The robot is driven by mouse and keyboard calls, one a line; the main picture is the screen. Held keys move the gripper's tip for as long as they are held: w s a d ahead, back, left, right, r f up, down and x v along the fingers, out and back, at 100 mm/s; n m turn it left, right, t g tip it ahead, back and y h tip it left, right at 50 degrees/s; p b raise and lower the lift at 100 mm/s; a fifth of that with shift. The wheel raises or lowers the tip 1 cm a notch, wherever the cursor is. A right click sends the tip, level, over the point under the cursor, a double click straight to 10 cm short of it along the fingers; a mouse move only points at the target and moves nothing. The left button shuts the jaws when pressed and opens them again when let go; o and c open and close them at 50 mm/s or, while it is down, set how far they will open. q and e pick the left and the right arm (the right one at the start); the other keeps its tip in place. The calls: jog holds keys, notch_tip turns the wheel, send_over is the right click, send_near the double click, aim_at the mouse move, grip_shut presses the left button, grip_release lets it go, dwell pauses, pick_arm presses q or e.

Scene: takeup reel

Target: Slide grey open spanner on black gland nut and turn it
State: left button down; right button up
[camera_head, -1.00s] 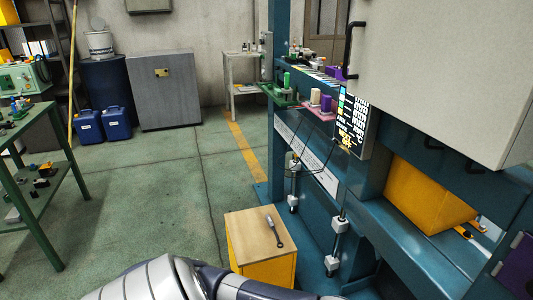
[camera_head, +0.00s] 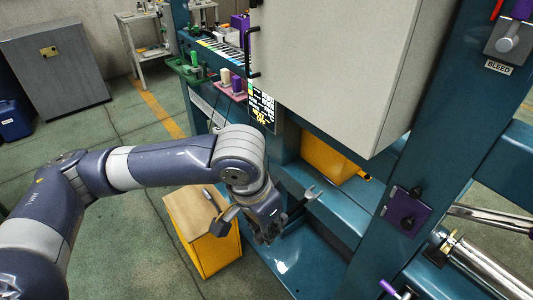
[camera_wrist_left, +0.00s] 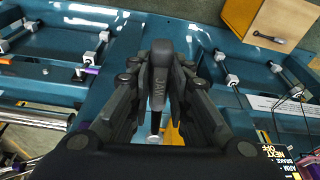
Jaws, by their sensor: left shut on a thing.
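My left gripper (camera_head: 268,226) hangs over the blue machine frame in the head view, shut around the dark handle of the grey open spanner. In the left wrist view, a dark piece lettered "JAM" (camera_wrist_left: 160,84) lies between the gripper's fingers (camera_wrist_left: 160,108). A dark collar (camera_head: 436,258) sits at the end of a silver cylinder at the right; I cannot tell whether it is the black gland nut. The spanner is apart from it. My right gripper is out of view.
A yellow cabinet (camera_head: 212,257) with a wooden top carries another tool (camera_head: 209,194). A large grey box (camera_head: 340,70) overhangs the machine. A blue upright with a purple plate (camera_head: 405,210) stands between the spanner and the silver cylinder (camera_head: 490,270).

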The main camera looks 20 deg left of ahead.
aim_at(284, 216)
pick_arm(q)
notch_tip(284, 216, up, 12)
jog(key=m+p, duration=0.1)
jog(key=p, duration=0.3)
jog(key=w+d, duration=0.1)
jog(key=w+b, duration=0.1)
jog(key=w+d, duration=0.1)
jog(key=w, duration=0.1)
jog(key=shift+w+d+f, duration=0.1)
jog(key=shift+d+f, duration=0.05)
jog(key=shift+d, duration=0.2)
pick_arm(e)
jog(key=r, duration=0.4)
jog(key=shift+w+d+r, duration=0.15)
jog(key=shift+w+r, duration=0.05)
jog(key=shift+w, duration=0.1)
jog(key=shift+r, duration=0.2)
pick_arm(q)
jog(key=shift+p, duration=0.3)
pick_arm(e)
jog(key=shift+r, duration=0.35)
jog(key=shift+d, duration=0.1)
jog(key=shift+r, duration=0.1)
